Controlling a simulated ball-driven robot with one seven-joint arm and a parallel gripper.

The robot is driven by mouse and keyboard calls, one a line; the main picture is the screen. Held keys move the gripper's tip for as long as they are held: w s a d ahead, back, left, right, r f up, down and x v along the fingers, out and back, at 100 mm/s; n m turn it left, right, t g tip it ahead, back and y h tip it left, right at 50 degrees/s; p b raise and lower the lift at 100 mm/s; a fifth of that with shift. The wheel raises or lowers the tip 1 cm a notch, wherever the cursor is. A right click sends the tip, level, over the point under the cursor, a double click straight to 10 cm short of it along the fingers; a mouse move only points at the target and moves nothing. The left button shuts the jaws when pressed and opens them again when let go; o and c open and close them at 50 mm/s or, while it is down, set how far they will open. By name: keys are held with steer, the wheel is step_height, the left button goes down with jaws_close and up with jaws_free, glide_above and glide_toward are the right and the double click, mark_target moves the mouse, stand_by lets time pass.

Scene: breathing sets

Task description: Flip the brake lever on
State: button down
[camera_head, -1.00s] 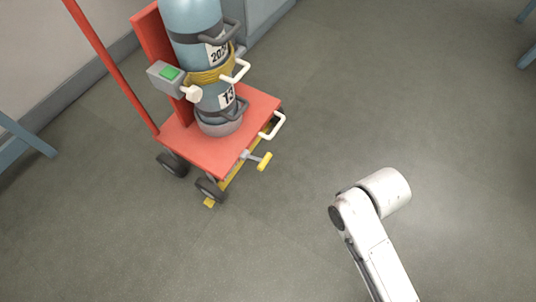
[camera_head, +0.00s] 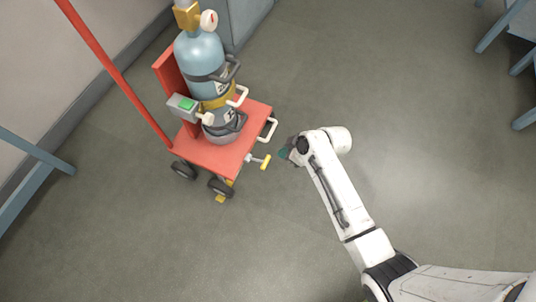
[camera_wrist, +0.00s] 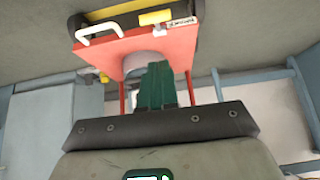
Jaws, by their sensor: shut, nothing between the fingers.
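A short lever with a yellow grip (camera_head: 265,162) sticks out from the front edge of the red trolley (camera_head: 215,154), close to a front wheel. In the wrist view the yellow grip (camera_wrist: 156,17) shows near the top, beside the red plate. My gripper (camera_head: 285,154) is just right of the yellow grip in the head view, with a small gap in the picture. Its green fingers (camera_wrist: 157,85) are shut and empty, and hide part of the trolley in the wrist view. I cannot tell their exact height relative to the lever.
A blue gas cylinder (camera_head: 199,54) stands strapped on the trolley. A grey box with a green button (camera_head: 187,105) is on its left. A white handle (camera_head: 271,130) sticks out from the plate's right edge. Blue-grey legs (camera_head: 502,25) stand upper right. Floor around my arm is clear.

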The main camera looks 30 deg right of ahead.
steer(key=shift+w+a+r, duration=0.2)
steer(key=shift+w+r, duration=0.05)
steer(key=shift+w, duration=0.1)
steer(key=b, duration=0.5)
glide_above(266, 162)
step_height(266, 162, down, 9)
steer(key=shift+r, duration=0.1)
steer(key=f, duration=0.2)
steer(key=f+b, duration=0.1)
steer(key=shift+s+d+f, duration=0.15)
steer(key=shift+s+d, duration=0.15)
steer(key=shift+s, duration=0.05)
steer(key=shift+f, duration=0.1)
steer(key=shift+s+d+f+t+y+b, duration=0.1)
steer(key=shift+s+f+t+y+b, duration=0.1)
steer(key=shift+f+t+y+b, duration=0.3)
